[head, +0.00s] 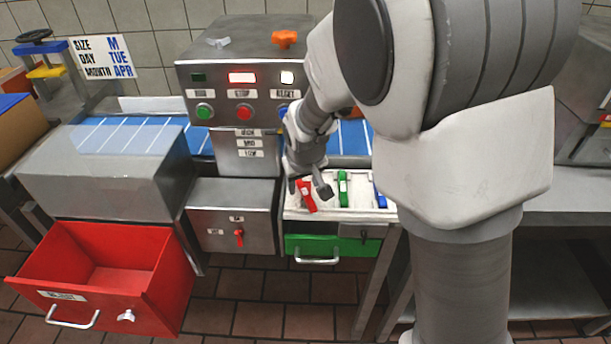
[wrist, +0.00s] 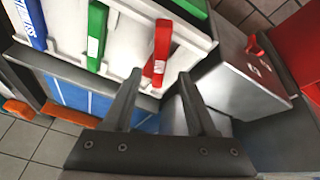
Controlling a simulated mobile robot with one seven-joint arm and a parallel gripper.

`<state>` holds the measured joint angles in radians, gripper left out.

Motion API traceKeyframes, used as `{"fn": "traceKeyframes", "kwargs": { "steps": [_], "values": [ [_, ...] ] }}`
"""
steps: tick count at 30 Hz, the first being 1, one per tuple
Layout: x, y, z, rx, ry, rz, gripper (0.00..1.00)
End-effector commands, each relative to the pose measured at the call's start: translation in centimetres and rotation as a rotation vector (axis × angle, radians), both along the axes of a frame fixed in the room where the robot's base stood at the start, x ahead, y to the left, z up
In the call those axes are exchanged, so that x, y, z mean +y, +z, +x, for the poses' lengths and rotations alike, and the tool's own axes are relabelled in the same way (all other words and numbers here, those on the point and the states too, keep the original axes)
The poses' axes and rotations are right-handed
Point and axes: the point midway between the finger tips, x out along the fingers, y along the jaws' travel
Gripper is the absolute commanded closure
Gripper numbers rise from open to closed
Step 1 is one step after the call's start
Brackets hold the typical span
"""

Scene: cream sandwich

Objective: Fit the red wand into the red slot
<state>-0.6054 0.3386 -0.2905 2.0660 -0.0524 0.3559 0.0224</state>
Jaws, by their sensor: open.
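The red wand (head: 307,197) stands at the left end of the white tray (head: 330,213), tilted in the head view. It also shows in the wrist view (wrist: 158,50), with a white label on its side. My gripper (head: 308,185) is open over this end of the tray. In the wrist view its fingertips (wrist: 160,76) are apart, with the red wand just beyond the gap. I cannot tell if they touch it. A green wand (head: 343,188) and a blue wand (head: 380,196) stand further right in the tray. I cannot make out a red slot for certain.
A steel control box (head: 243,85) with coloured buttons stands behind, over a blue conveyor (head: 125,135). A steel box with a red lever (head: 239,236) is left of the tray. An open red drawer (head: 110,270) juts out at front left. A green drawer (head: 330,246) is below the tray.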

Motion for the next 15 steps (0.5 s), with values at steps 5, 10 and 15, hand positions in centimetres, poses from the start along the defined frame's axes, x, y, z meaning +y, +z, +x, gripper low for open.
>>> {"fn": "traceKeyframes", "kwargs": {
  "steps": [5, 10, 15],
  "values": [
    [-0.1, -2.3, 1.1, 0.001, -0.001, -0.001, 0.43],
    [0.0, -2.6, 1.3, -0.001, -0.001, 0.001, 0.43],
    [0.0, -2.6, 1.3, -0.001, 0.000, 0.000, 0.43]
  ]
}}
